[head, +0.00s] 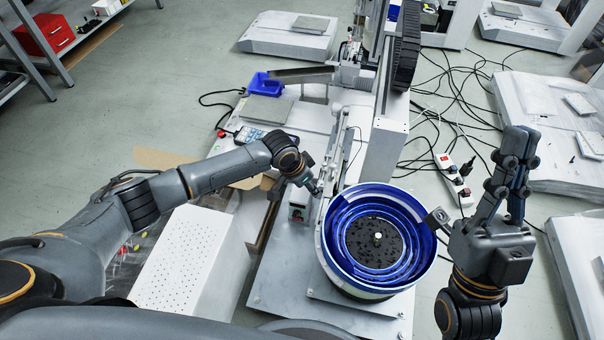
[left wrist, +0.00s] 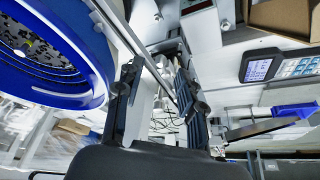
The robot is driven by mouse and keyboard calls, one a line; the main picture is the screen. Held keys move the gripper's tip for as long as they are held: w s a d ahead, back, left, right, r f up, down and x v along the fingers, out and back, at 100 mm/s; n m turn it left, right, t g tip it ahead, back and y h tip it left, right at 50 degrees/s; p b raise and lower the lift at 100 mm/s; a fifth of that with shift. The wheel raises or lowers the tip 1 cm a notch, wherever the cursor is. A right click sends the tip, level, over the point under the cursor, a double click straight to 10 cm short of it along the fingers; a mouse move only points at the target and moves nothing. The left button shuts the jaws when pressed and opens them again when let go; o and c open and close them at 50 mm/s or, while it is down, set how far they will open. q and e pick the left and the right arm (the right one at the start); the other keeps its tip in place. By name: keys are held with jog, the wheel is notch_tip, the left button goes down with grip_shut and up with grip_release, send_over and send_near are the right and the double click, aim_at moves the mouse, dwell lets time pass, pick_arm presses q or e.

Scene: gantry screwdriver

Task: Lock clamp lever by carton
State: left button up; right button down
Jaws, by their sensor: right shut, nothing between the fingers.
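My left arm reaches in from the left, and its gripper (head: 316,188) is low beside the blue-rimmed bowl feeder (head: 420,262), at the feeder's metal rail (head: 336,150). In the left wrist view the left gripper (left wrist: 155,78) has its two dark fingers apart. A pale metal bar runs behind and between them; I cannot tell whether they touch it. The clamp lever cannot be told apart from the rail parts. Brown carton (left wrist: 285,20) shows at the top right of that view. My right gripper (head: 520,145) is raised at the right, shut and empty.
A white perforated box (head: 182,262) stands left of the bowl. A handheld control panel (head: 262,138) and a blue bin (head: 264,84) are on the machine table. Cables and a white power strip (head: 453,180) lie on the floor at right.

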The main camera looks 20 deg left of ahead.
pick_arm(q)
jog(key=v, duration=0.8)
jog(key=shift+r, duration=0.4)
jog(key=shift+a, duration=0.1)
